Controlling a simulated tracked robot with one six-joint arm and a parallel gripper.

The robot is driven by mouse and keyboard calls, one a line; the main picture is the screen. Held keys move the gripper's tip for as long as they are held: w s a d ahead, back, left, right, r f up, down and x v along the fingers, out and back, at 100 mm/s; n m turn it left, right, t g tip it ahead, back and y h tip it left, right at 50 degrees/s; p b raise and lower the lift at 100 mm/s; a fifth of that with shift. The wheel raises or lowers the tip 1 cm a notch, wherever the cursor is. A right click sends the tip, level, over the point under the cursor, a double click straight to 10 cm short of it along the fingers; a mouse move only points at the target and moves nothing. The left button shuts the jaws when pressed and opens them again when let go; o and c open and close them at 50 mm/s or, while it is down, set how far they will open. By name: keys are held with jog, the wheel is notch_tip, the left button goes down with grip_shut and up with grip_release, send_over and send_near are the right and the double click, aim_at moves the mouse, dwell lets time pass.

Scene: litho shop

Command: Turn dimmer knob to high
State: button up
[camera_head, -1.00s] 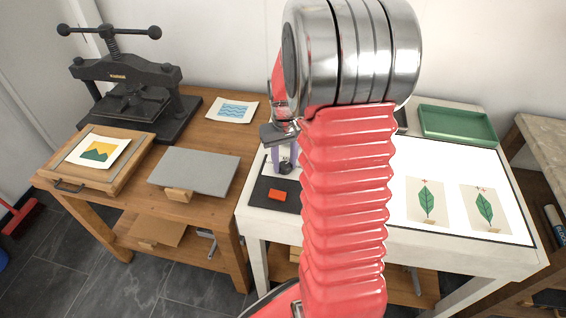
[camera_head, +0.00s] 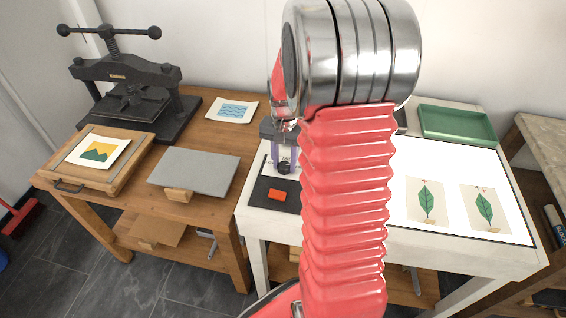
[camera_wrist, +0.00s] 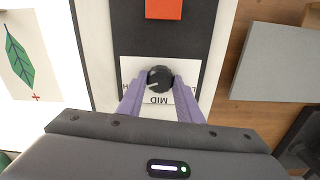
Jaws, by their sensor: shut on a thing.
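The black round dimmer knob (camera_wrist: 160,79) sits on a white label plate (camera_wrist: 130,69) on a dark control strip (camera_wrist: 158,38). It also shows in the head view (camera_head: 284,168). My gripper (camera_wrist: 161,84) has its two purple fingers on either side of the knob and is shut on it; it appears in the head view too (camera_head: 284,163). The label MID is upside down below the knob in the wrist view. A letter H shows at left and a partly hidden L at right. A pale mark on the knob points left and slightly down, toward the H side.
An orange-red block or button (camera_wrist: 164,8) is on the same strip. The lit light table (camera_head: 450,170) bears two leaf prints. A green tray (camera_head: 457,123) stands behind them. A wooden table with a black press (camera_head: 125,85) and a grey slab (camera_head: 195,172) is at left.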

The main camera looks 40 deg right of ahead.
aim_at(284, 165)
jog(key=shift+s, duration=0.1)
jog(key=o, duration=1)
jog(key=shift+o, duration=0.2)
notch_tip(284, 165, up, 14)
jog(key=shift+f, duration=0.15)
dwell(0.6)
